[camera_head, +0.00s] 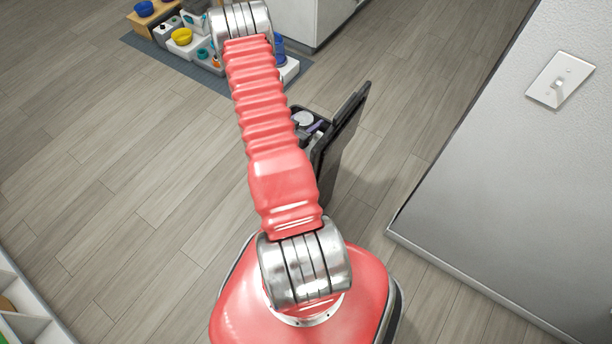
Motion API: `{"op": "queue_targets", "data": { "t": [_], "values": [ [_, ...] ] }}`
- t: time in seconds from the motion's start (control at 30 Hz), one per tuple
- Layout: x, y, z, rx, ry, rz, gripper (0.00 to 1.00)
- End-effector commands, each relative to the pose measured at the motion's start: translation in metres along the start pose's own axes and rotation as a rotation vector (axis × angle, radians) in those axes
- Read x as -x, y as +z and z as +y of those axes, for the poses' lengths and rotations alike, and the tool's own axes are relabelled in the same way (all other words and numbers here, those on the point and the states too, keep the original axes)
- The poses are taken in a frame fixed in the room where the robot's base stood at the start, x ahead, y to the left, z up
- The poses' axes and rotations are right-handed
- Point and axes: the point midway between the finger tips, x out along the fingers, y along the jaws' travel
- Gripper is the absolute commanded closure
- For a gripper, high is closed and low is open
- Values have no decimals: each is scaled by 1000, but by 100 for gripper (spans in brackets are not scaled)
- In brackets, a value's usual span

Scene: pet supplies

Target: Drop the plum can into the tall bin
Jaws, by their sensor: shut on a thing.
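I cannot tell whether either is the plum can.
A blue-grey mat (143,46) at the top left bears a yellow bowl (181,37), a blue bowl (144,8) and other items. A grey wall (500,180) stands at the right. A white shelf (30,308) is at the bottom left. The wooden floor (130,150) on the left is clear.

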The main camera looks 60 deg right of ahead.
Motion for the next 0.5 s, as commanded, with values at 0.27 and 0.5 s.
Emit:
{"op": "queue_targets", "data": {
  "t": [0.27,0.5],
  "values": [
    [-9,22,0,1,1,0,83],
    [-11,25,0,-1,0,1,83]
  ]
}}
